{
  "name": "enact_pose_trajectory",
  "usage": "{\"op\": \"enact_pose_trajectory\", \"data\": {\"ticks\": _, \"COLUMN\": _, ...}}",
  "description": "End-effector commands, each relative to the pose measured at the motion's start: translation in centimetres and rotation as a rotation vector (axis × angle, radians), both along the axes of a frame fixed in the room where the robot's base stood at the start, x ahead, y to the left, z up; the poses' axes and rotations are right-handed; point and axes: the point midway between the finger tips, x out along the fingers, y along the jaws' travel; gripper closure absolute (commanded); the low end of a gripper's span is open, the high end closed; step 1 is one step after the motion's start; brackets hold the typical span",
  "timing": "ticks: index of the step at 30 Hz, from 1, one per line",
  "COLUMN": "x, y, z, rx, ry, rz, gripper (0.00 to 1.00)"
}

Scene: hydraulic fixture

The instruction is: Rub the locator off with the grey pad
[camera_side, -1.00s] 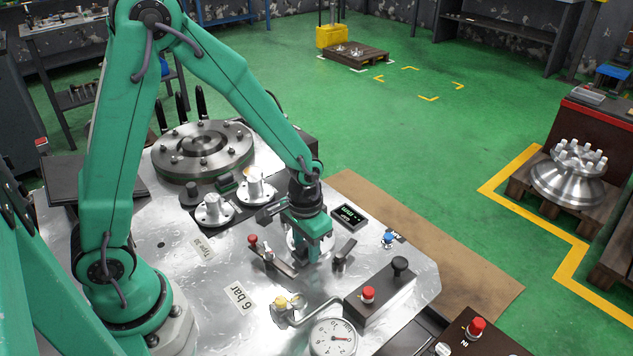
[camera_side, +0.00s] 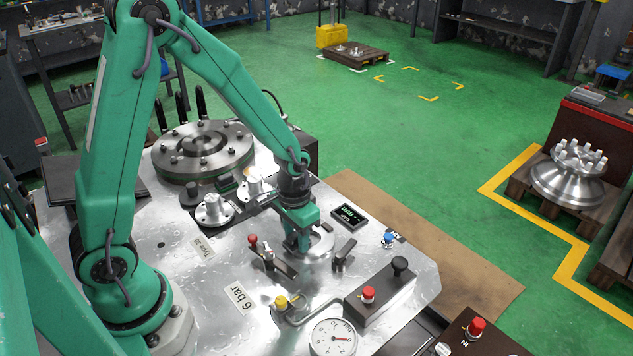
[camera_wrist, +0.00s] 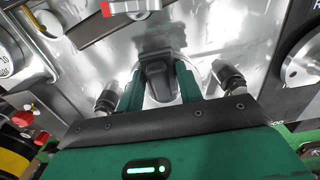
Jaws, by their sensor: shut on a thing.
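My gripper (camera_side: 298,245) is low over the metal bench plate, with its jaws shut on a dark grey block that looks like the grey pad (camera_wrist: 157,72). In the wrist view the pad sits between the two green fingers. A round, shiny disc, likely the locator (camera_side: 322,242), lies directly below and just right of the fingers in the side view. Its pale edge also shows behind the pad in the wrist view. The gripper hides part of the disc, and I cannot tell whether the pad touches it.
A red-knobbed lever (camera_side: 253,240) stands left of the gripper and a black clamp (camera_side: 344,254) right of it. A small display (camera_side: 349,215) is behind to the right. A pressure gauge (camera_side: 333,339) and a button box (camera_side: 380,292) stand in front. A large flanged disc (camera_side: 203,148) is behind.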

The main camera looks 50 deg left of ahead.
Motion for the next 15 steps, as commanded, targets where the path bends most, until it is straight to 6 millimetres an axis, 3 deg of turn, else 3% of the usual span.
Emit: {"op": "enact_pose_trajectory", "data": {"ticks": 15, "x": -0.4, "y": 3.0, "z": -0.1, "rx": 0.000, "ry": 0.013, "rz": 0.004, "gripper": 0.90}}
